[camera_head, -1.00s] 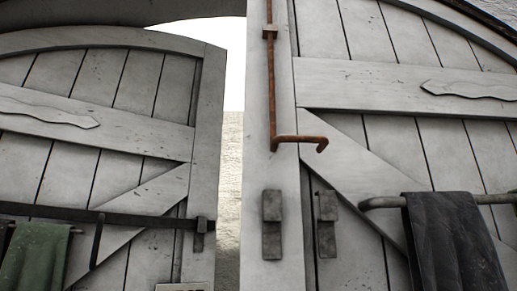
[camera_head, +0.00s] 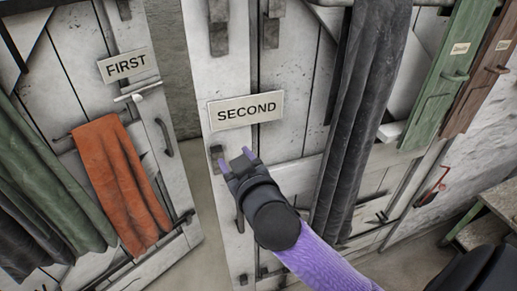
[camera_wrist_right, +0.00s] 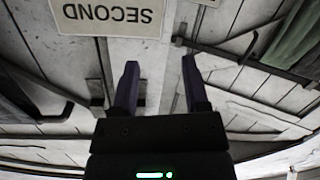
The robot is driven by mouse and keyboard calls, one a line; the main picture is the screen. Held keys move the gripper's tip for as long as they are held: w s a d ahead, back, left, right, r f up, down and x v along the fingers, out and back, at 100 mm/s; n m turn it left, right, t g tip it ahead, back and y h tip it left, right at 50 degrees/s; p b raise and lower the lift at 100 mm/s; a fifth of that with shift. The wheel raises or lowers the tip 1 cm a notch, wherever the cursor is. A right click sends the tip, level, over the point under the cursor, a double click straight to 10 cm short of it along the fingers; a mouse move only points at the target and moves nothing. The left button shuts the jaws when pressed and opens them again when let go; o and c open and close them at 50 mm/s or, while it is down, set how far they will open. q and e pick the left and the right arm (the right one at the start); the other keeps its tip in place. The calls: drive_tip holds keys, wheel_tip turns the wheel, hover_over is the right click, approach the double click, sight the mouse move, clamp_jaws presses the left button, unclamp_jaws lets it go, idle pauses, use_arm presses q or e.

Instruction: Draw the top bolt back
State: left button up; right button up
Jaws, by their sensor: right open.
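The top bolt is not in the head view now, which looks down at the lower doors; I cannot make it out in the right wrist view either. The white right door leaf (camera_head: 230,142) carries the SECOND sign (camera_head: 245,109). My right gripper (camera_head: 237,160) is open and empty in front of this leaf, just below the sign. In the right wrist view the open fingers (camera_wrist_right: 160,66) have nothing between them but door boards behind. The SECOND sign (camera_wrist_right: 108,14) appears upside down there. My left gripper is not in view.
The left leaf bears a FIRST sign (camera_head: 125,65), an orange cloth (camera_head: 120,185) and green cloths (camera_head: 45,185). A dark cloth (camera_head: 360,110) hangs on the right leaf. A bench (camera_head: 480,222) stands lower right.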

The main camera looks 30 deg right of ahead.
drive_tip(key=a+r+n+g+y, duration=0.1)
drive_tip(key=a+r+n+y, duration=0.3)
drive_tip(key=r+n+y, duration=1)
drive_tip(key=a+r+n+g+y, duration=0.1)
drive_tip(key=a+r+n+y, duration=0.3)
drive_tip(key=r+n+y, duration=0.9)
drive_tip(key=s+d+r+m+t+h, duration=0.1)
drive_tip(key=d+r+m+h, duration=0.45)
drive_tip(key=d+h, duration=0.5)
drive_tip(key=s+d+r+m+h, duration=0.1)
drive_tip(key=d+r+m+h, duration=0.4)
drive_tip(key=d+h, duration=0.55)
drive_tip(key=shift+n+h, duration=0.5)
drive_tip(key=shift+n, duration=0.25)
drive_tip(key=p+x, duration=0.1)
drive_tip(key=x, duration=0.2)
drive_tip(key=a+p+x, duration=0.1)
drive_tip(key=x, duration=0.2)
drive_tip(key=r+p+x, duration=0.1)
drive_tip(key=p+x, duration=0.1)
drive_tip(key=x, duration=0.1)
drive_tip(key=shift+a, duration=0.4)
drive_tip(key=shift+w+a+f, duration=0.1)
drive_tip(key=shift+w+f, duration=0.1)
drive_tip(key=shift+w, duration=0.1)
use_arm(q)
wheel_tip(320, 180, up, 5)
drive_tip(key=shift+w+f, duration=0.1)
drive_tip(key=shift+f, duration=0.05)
